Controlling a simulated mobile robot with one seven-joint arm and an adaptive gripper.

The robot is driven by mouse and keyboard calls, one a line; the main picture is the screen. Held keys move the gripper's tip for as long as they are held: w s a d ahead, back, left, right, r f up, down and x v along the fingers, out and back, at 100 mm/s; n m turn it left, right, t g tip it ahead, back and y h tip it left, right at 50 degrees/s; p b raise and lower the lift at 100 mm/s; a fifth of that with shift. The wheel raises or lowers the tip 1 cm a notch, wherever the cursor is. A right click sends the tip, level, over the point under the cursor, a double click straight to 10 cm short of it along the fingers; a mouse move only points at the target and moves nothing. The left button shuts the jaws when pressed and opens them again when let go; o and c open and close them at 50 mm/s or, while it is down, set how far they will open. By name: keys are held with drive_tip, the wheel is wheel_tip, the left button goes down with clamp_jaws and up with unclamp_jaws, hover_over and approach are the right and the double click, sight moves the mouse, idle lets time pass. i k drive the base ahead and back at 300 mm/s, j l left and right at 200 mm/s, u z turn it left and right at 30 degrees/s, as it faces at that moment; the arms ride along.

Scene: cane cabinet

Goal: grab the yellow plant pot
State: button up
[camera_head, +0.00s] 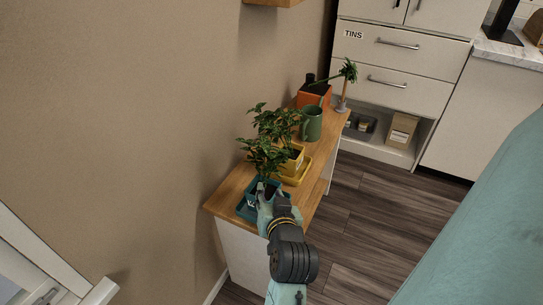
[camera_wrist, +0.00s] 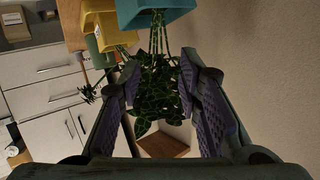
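The yellow plant pot (camera_head: 293,161) stands on the wooden cabinet top behind the teal pot, holding a leafy green plant. In the wrist view, which appears upside down, the yellow pot (camera_wrist: 101,27) is at the upper left, outside my fingers. My gripper (camera_head: 265,193) is at the teal pot (camera_head: 250,201) on the near end of the cabinet. In the wrist view my gripper (camera_wrist: 160,66) is open, with the teal pot's (camera_wrist: 150,12) stems and leaves showing between the fingers. I cannot tell whether the fingers touch the teal pot.
The wall (camera_head: 130,120) runs close on the left. The floor (camera_head: 365,215) to the right is open.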

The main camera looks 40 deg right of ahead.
sight(294, 165)
drive_tip(key=z, duration=1.3)
